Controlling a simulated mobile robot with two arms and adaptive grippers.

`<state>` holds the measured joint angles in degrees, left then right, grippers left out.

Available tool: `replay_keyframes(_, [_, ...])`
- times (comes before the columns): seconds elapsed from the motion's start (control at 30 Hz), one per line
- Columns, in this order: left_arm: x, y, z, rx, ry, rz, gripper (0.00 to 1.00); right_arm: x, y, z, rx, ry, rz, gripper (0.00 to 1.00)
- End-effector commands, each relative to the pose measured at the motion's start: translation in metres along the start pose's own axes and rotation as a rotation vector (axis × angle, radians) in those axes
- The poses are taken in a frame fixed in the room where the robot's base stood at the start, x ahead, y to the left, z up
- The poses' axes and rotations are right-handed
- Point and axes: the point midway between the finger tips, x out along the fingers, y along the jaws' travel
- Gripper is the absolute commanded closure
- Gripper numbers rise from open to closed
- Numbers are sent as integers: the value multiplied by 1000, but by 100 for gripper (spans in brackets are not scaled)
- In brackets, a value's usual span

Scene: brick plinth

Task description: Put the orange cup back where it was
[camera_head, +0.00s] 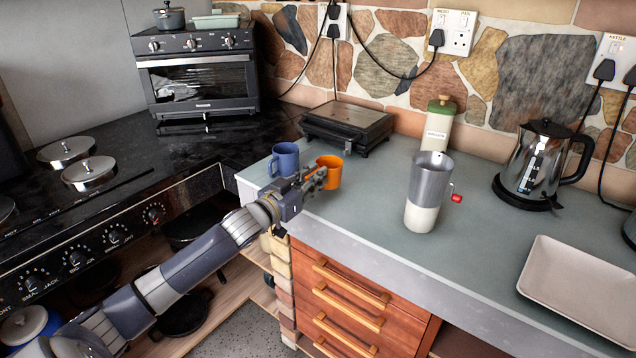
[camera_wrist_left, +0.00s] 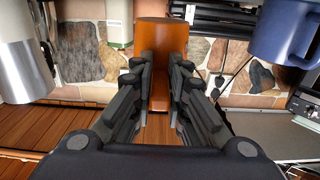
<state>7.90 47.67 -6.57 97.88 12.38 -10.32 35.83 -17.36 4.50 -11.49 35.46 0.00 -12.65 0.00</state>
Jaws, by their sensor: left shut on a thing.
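The orange cup (camera_head: 331,170) is upright near the left end of the grey worktop, just right of the blue mug (camera_head: 286,158). My left gripper (camera_head: 318,178) reaches it from the front left and is shut on it. In the left wrist view the orange cup (camera_wrist_left: 165,45) is between the two fingers, which hide part of its sides. The blue mug (camera_wrist_left: 284,34) is at the upper right there. I cannot tell whether the orange cup's base touches the worktop. My right gripper is not in view.
A dark flat appliance (camera_head: 347,125) stands behind the cups, with a green-lidded canister (camera_head: 438,125) to its right. A grey-and-white jug (camera_head: 428,190), a kettle (camera_head: 540,160) and a pale tray (camera_head: 585,285) stand further right. The worktop (camera_head: 375,210) between cup and jug is clear.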

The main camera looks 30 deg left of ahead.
Motion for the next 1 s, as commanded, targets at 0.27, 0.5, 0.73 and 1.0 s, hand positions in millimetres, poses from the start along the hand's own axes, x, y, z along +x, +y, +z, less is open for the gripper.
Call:
replay_keyframes(0.27, [30, -10, 2, 0, 2, -1, 100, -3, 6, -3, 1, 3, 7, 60])
replay_keyframes(0.5, [31, -10, 20, -3, -2, -1, 100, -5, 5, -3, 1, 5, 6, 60])
replay_keyframes(0.73, [31, -11, 38, 0, 2, 0, 100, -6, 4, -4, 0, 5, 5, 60])
replay_keyframes(1.0, [31, -11, 42, 0, 0, 0, 100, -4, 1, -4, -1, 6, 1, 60])
